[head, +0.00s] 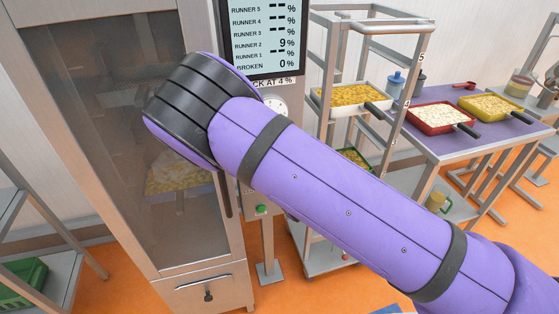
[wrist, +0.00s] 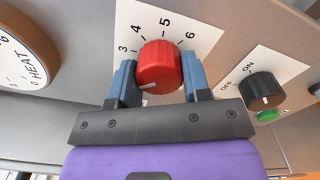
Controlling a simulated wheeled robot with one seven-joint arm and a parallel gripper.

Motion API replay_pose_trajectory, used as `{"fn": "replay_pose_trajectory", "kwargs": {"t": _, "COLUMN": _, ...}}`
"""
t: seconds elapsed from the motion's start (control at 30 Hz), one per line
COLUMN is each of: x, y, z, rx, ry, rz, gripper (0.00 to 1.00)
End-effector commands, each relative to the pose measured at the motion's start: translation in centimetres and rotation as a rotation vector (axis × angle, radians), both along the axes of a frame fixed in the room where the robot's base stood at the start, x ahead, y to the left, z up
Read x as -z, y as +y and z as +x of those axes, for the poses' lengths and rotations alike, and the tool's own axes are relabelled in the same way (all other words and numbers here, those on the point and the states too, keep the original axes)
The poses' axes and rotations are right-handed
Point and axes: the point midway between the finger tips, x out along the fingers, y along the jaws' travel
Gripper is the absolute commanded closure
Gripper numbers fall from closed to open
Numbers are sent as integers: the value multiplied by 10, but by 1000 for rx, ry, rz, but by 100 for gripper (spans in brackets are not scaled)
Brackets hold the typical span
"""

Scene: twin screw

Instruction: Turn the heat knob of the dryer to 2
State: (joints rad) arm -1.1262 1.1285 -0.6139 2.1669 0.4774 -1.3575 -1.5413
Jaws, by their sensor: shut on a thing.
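The red heat knob (wrist: 158,68) sits on a white scale plate in the wrist view, with 3, 4, 5 and 6 showing around its top. A white mark shows on its lower left face. Lower numbers are hidden by the knob and my left finger. My gripper (wrist: 160,85) is shut on the knob, one blue finger on each side. In the head view the dryer (head: 165,285) is a tall metal cabinet with a glass door. My purple arm hides the knob and gripper there.
A round HEAT dial (wrist: 22,50) is left of the knob; a black OFF/ON knob (wrist: 263,92) and green button (wrist: 270,116) are right. In the head view a screen (head: 262,38) is above my arm. A tray rack (head: 345,25) and purple table (head: 450,147) stand right.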

Motion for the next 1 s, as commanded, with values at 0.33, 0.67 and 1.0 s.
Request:
{"fn": "replay_pose_trajectory", "kwargs": {"t": 0.33, "x": 1, "y": 0, "z": -1, "rx": -1, "ry": -3, "rz": -20, "gripper": 80}}
{"fn": "replay_pose_trajectory", "kwargs": {"t": 0.67, "x": 1, "y": 0, "z": -1, "rx": -1, "ry": -3, "rz": -19, "gripper": 31}}
{"fn": "replay_pose_trajectory", "kwargs": {"t": 1.0, "x": 1, "y": -1, "z": -6, "rx": 0, "ry": -3, "rz": -19, "gripper": 31}}
